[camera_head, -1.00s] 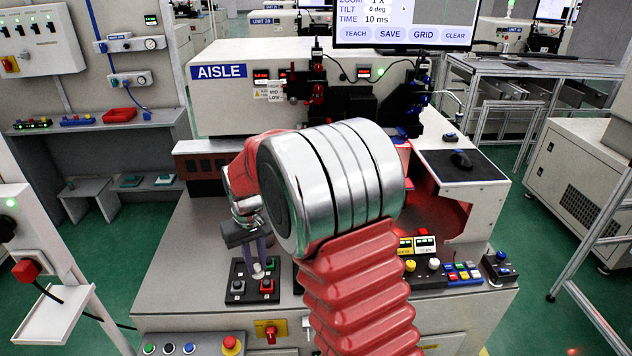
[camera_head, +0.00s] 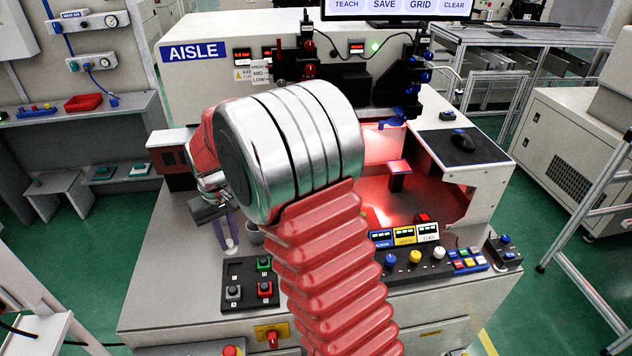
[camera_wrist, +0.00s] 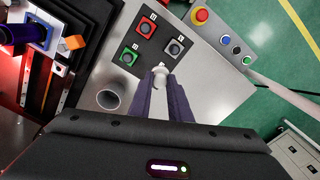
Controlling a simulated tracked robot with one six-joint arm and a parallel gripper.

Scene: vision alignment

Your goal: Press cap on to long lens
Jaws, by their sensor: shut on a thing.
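My gripper (camera_head: 230,240) points down over the grey bench top, just behind the small black button box. Its two purple-grey fingers also show in the wrist view (camera_wrist: 163,86), shut on a small pale piece (camera_wrist: 161,69). I cannot tell whether this piece is the cap. A round grey hollow tube (camera_wrist: 108,98) stands left of the fingers in the wrist view, apart from them. It may be the long lens. In the head view the tube (camera_head: 255,236) is partly hidden behind my silver wrist and red arm.
The black button box (camera_head: 250,283) with several buttons sits close to the fingertips. A control panel (camera_head: 430,262) stands to the right. A red-lit recess (camera_head: 385,200) lies behind my arm. The AISLE machine housing (camera_head: 195,85) rises at the back.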

